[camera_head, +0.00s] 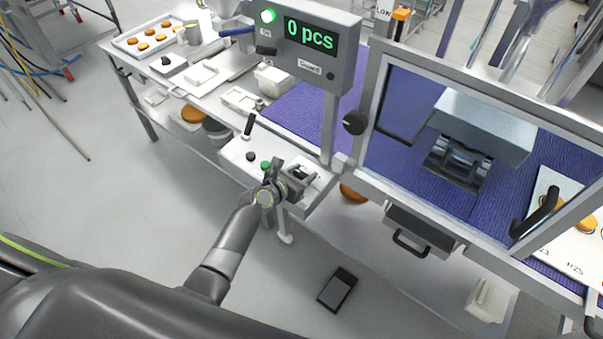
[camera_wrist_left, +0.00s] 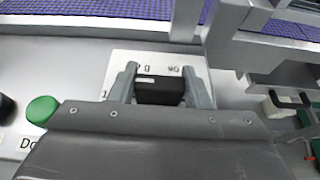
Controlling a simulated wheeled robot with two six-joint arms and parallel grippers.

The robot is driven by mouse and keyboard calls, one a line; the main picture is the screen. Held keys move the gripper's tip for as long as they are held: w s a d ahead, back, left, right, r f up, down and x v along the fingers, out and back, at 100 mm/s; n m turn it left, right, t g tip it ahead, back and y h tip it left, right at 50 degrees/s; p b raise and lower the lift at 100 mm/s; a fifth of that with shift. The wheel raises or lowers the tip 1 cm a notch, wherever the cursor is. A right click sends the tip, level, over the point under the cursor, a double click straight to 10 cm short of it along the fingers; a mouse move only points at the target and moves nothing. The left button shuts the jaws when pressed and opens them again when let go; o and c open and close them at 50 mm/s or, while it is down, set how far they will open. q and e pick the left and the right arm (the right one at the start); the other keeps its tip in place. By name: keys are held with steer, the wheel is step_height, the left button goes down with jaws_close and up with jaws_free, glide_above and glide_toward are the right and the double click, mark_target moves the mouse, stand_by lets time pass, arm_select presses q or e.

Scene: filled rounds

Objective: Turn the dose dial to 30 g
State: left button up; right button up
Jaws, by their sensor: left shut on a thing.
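The dose dial (camera_wrist_left: 160,92) is a black knob on a white plate (camera_wrist_left: 192,62) with small printed marks. I can partly read a "g" and a "1", but not the setting. My left gripper (camera_wrist_left: 158,90) is shut on the dial, one finger on each side. In the head view my left gripper (camera_head: 293,180) is at the light control box (camera_head: 318,188), where the gripper partly hides the dial. My right gripper is not in view.
A green button (camera_head: 265,166) and a black knob (camera_head: 250,156) sit left of the gripper, near an upright black lever (camera_head: 248,125). A display (camera_head: 310,35) above reads "0 pcs". A framed clear guard (camera_head: 450,135) covers the purple belt (camera_head: 400,170) at right.

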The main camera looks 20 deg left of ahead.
arm_select(q)
steer(key=shift+f+m+g+h+b, duration=0.2)
steer(key=shift+m+g+h+b, duration=0.4)
steer(key=shift+m+h+b, duration=0.7)
steer(key=shift+m+g+h+b, duration=0.7)
steer(key=shift+m+b, duration=0.1)
steer(key=shift+b, duration=0.05)
steer(key=m+g+h+b, duration=0.3)
steer(key=m+g, duration=0.1)
steer(key=shift+r+m+g+h+b, duration=0.15)
steer(key=shift+m+g+h+b, duration=0.65)
steer(key=shift+m+g+b, duration=0.75)
steer(key=shift+m+g, duration=0.35)
steer(key=o, duration=1)
steer(key=shift+a+r, duration=0.1)
